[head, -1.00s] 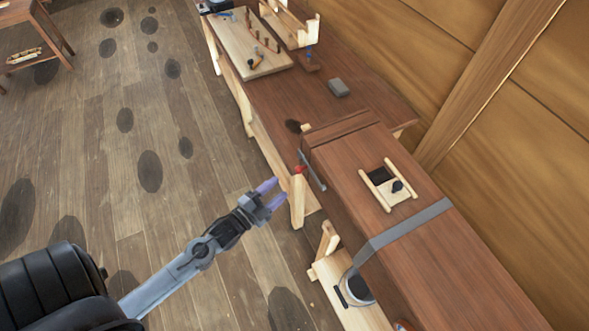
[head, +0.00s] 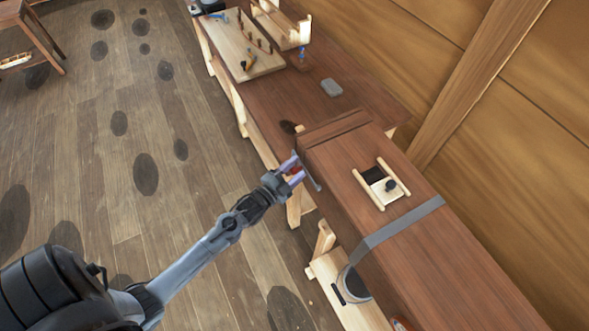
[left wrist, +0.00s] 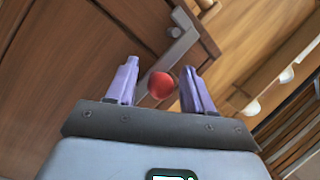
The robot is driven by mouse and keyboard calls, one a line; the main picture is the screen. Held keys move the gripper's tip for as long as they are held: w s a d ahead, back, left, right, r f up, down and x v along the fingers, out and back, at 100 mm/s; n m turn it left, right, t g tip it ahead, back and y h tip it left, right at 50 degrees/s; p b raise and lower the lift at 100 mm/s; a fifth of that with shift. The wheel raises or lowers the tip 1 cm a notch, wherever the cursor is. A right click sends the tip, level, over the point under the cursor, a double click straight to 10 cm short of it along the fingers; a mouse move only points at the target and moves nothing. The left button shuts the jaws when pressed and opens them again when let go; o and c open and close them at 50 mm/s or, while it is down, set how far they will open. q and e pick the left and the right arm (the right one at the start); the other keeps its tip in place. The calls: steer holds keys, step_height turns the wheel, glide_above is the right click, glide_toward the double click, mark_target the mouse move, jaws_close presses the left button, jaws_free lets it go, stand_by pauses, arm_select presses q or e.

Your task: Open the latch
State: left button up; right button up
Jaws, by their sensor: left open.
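The latch is a grey metal bar (head: 310,176) on the near-left end of the wooden chest, with a red knob. In the left wrist view the red knob (left wrist: 161,85) sits between the two purple fingers, and the grey bar (left wrist: 183,45) runs up behind it. My left gripper (head: 293,168) is open, with its fingers on either side of the knob. A gap shows between the knob and the left finger; on the right the knob is close to the finger, and I cannot tell if they touch. My right gripper is not in view.
The brown chest (head: 420,255) has a grey strap (head: 400,228) and a small sliding hatch (head: 381,184) on top. A workbench (head: 270,97) behind it carries a pegged board (head: 245,52) and a grey block (head: 331,88).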

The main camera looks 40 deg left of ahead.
arm_select(q)
jaws_close()
